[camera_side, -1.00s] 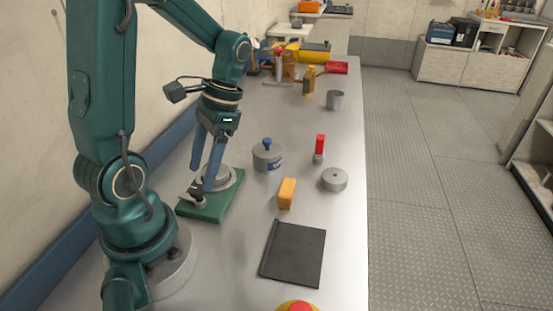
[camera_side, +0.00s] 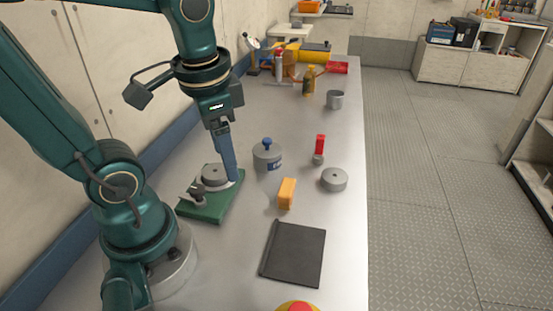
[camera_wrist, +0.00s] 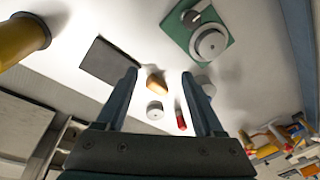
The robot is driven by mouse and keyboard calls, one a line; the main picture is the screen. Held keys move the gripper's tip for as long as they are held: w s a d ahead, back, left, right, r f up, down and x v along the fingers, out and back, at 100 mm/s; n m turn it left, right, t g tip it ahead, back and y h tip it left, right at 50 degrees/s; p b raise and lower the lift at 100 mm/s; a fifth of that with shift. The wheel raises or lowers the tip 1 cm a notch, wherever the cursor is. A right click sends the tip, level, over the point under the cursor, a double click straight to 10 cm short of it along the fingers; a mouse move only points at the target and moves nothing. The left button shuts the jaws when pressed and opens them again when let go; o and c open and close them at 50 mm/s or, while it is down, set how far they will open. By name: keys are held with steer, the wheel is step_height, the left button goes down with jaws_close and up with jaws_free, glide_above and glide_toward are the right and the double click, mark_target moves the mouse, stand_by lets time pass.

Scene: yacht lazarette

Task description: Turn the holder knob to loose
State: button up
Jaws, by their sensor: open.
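The holder is a green base plate (camera_side: 208,210) with a round grey disc (camera_side: 215,174) on it, on the bench beside my arm. A small grey knob (camera_side: 196,193) sits at the plate's near left corner. In the wrist view the plate (camera_wrist: 229,45), disc (camera_wrist: 210,43) and knob (camera_wrist: 190,17) show at the top right, outside the space between the fingers. My gripper (camera_side: 233,182) points down at the right of the disc, its fingers overlapping in this view; I cannot tell if they touch anything. In the wrist view my gripper (camera_wrist: 160,75) is open and empty.
A lidded grey pot with a blue knob (camera_side: 267,157) stands right of my gripper.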

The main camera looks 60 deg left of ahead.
steer(key=d+n+t+h, duration=0.1)
steer(key=d+n+t, duration=0.1)
steer(key=d+t, duration=0.2)
steer(key=w+a+f+m+g, duration=0.1)
steer(key=w+a+m+g, duration=0.1)
steer(key=w+m, duration=0.2)
steer(key=w+a+f+m+g, duration=0.1)
steer(key=w+a+m+g, duration=0.1)
steer(key=w+m, duration=0.3)
steer(key=shift+w+a+g, duration=0.35)
steer(key=shift+w+g, duration=0.35)
steer(key=shift+w, duration=0.85)
steer(key=shift+r, duration=0.1)
steer(key=n+g, duration=0.5)
steer(key=n, duration=0.2)
glide_above(198, 188)
steer(key=w, duration=0.2)
step_height(198, 188, down, 3)
steer(key=shift+w+x, duration=0.2)
steer(key=shift+x, duration=1.05)
steer(key=shift+w+x, duration=0.2)
steer(key=shift+x, duration=1.05)
steer(key=shift+d+t, duration=0.1)
steer(key=shift+t, duration=0.2)
